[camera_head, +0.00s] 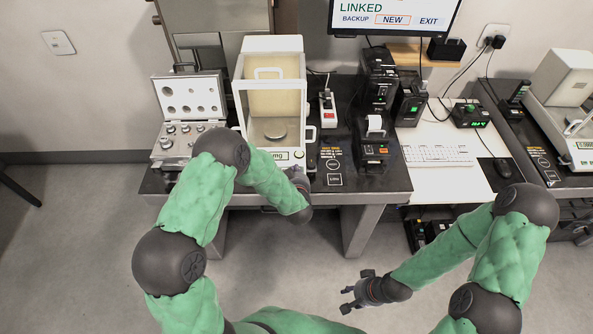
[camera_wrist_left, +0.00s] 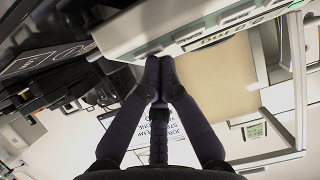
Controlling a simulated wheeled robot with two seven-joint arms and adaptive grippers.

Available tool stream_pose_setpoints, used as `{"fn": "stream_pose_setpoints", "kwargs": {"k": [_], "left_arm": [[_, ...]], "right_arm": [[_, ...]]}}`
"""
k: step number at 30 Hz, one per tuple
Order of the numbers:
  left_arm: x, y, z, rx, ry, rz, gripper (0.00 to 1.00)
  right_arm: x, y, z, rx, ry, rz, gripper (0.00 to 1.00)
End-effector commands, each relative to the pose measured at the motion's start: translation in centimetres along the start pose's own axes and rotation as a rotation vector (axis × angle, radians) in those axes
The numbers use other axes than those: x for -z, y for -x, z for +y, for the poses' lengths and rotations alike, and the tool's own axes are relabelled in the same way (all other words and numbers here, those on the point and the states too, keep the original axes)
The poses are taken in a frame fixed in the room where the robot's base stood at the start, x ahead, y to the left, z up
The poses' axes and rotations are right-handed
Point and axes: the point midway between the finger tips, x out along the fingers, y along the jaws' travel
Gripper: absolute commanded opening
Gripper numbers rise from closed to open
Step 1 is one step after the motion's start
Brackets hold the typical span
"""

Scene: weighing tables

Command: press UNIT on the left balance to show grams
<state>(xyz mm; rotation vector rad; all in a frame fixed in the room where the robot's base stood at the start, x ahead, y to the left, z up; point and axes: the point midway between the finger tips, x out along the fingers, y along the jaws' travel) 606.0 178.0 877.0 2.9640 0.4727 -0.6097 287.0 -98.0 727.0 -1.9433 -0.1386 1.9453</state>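The left balance (camera_head: 271,90) is a white analytical balance with a glass draft shield and a round pan, standing on the dark table. Its front display reads a value ending in "mg". My left gripper (camera_head: 298,176) is at the right end of that front panel, partly hidden by its own arm. In the left wrist view its fingers (camera_wrist_left: 158,62) are together and empty, with the tips just at the panel edge (camera_wrist_left: 120,36) beside the panel's light keys. I cannot tell whether they touch, nor read the key labels. My right gripper (camera_head: 356,292) is open and empty above the floor.
An open weight case (camera_head: 188,97) stands left of the balance. A power strip (camera_head: 327,108), a small printer (camera_head: 374,146) and dark boxes stand to its right. A keyboard (camera_head: 436,156) lies on the white desk, and another balance (camera_head: 566,95) stands far right.

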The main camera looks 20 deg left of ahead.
Motion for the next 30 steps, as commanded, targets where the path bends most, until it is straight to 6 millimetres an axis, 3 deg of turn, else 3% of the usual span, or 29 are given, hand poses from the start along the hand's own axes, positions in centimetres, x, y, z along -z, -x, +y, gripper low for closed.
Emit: {"fn": "stream_pose_setpoints", "kwargs": {"k": [17,30], "left_arm": [[-0.2,-0.2,0.0,0.0,0.0,-0.001,0.0],[0.9,0.9,0.0,0.0,0.0,0.0,0.0]], "right_arm": [[0.0,-0.2,0.1,0.0,0.0,0.0,0.4],[0.0,0.8,-0.3,0.0,0.0,0.0,0.4]]}}
